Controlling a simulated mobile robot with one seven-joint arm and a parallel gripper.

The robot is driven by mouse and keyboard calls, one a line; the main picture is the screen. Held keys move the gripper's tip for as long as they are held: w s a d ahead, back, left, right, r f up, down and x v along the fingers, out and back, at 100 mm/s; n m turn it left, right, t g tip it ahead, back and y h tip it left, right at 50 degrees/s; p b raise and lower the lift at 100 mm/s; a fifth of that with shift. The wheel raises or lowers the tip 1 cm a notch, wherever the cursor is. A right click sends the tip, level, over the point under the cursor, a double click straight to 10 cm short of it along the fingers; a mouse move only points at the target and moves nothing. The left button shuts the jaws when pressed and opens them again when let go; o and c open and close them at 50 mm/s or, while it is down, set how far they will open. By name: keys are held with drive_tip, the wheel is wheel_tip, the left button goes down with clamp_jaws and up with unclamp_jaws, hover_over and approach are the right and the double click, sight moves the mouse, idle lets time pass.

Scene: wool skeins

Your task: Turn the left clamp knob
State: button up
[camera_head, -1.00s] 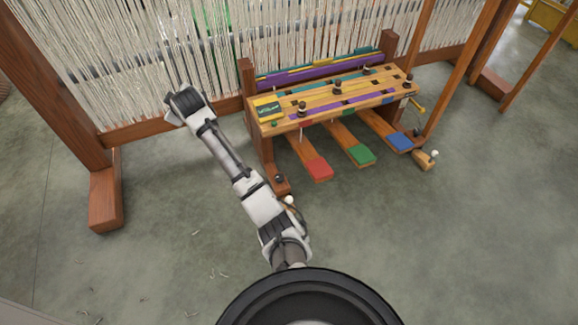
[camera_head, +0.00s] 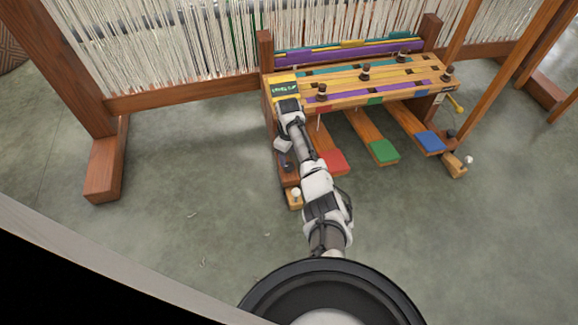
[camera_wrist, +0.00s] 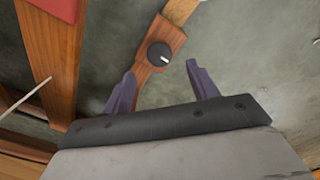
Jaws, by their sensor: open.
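The left clamp knob (camera_wrist: 159,54) is a round black dial with a white mark, set on a brown wooden block in the wrist view. In the head view the knob (camera_head: 287,167) shows as a small dark spot on the loom's left foot, partly beside my arm. My gripper (camera_wrist: 161,70) is open and empty, its two purple-grey fingers spread apart. The knob appears between and just beyond the fingertips, and no contact shows. In the head view the fingers are hidden or too small to tell. A second dark knob (camera_head: 450,134) sits on the right foot.
The wooden bench top (camera_head: 360,80) with several dark pegs rises behind my arm. Red (camera_head: 332,162), green (camera_head: 384,152) and blue (camera_head: 430,141) pedals lie to the right. A white-knobbed piece (camera_head: 296,192) is close to my arm.

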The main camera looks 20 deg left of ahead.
wheel_tip(320, 180, down, 6)
drive_tip(key=shift+f+b, duration=0.15)
drive_tip(key=shift+b, duration=0.9)
drive_tip(key=c, duration=1)
